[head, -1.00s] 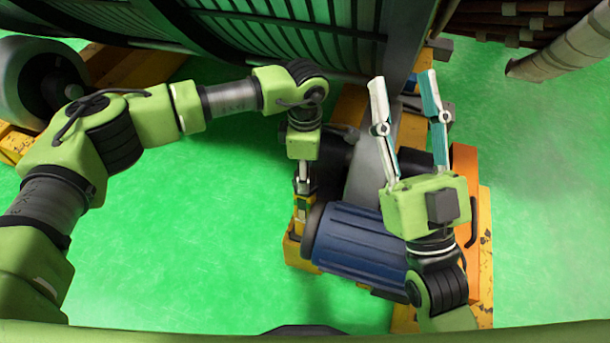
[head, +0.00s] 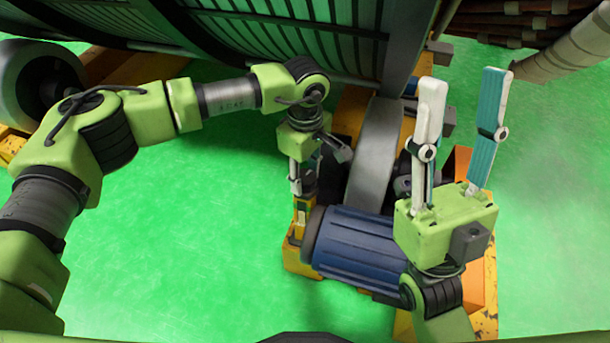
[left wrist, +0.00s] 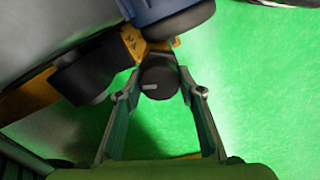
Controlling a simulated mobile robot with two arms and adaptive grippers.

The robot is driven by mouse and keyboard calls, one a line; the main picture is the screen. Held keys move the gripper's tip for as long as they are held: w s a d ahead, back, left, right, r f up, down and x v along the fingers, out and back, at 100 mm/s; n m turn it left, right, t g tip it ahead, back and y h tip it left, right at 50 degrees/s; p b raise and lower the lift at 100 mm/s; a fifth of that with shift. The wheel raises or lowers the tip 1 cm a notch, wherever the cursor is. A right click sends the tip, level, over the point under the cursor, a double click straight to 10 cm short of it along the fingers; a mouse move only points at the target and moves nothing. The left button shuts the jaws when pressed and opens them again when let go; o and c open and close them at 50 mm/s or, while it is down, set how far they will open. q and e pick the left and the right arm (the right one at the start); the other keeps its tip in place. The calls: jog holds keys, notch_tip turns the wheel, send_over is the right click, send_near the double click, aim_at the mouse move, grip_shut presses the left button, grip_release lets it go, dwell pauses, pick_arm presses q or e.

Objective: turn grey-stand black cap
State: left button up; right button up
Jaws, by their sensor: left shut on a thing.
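The black cap (left wrist: 160,76) shows in the left wrist view as a round dark piece with a small pale mark, between the two fingertips. My left gripper (left wrist: 160,83) is shut on it from both sides. In the head view my left gripper (head: 300,196) points down beside the blue motor's left end, and the cap is not clearly visible there. The grey stand cannot be made out for certain in either view. My right gripper (head: 465,76) is open and empty, raised above the machine, its fingers pointing up the picture.
A blue ribbed motor (head: 352,243) lies right of my left gripper, on a yellow base (head: 300,262). A grey curved guard (head: 374,150) stands behind it. A large dark ribbed drum (head: 260,40) fills the top. Green floor (head: 190,240) is clear at the left.

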aim_at(305, 177)
dwell(0.3)
pick_arm(q)
jog(key=o, duration=1.1)
notch_tip(305, 177, up, 12)
jog(key=shift+s, duration=0.1)
